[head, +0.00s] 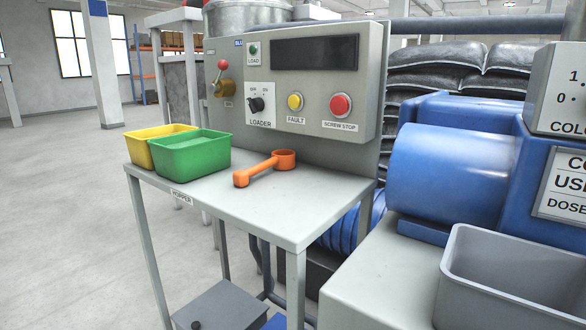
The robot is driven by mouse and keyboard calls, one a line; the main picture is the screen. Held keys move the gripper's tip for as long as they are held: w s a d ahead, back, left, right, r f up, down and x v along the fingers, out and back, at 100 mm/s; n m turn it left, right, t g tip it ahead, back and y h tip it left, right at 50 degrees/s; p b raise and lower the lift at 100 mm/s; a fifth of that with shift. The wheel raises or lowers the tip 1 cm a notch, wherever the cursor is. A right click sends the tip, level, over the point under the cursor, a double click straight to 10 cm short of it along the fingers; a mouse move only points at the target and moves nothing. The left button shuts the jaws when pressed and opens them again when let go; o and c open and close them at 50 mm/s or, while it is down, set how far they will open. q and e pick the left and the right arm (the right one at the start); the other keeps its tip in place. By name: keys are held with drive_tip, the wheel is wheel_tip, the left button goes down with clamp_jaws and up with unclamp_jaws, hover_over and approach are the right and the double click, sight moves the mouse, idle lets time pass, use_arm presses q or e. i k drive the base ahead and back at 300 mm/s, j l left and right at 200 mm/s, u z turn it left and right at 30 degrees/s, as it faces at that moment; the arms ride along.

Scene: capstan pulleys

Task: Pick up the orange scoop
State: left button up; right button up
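An orange scoop (262,168) lies on the small grey table labelled HOPPER (290,215). Its round cup is at the back right, and its handle points toward the front left of the table. Nothing touches or covers it. Neither of my grippers shows in the head view.
A green bin (190,155) and a yellow bin (148,146) stand left of the scoop. Behind the table rises a control panel (300,85) with knobs and buttons. A blue machine (450,170) and an open grey bin (510,275) are at right. The table's front right is clear.

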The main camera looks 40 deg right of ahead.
sight(281, 159)
drive_tip(key=l+z, duration=0.15)
drive_tip(key=z, duration=0.85)
drive_tip(key=i+j, duration=0.05)
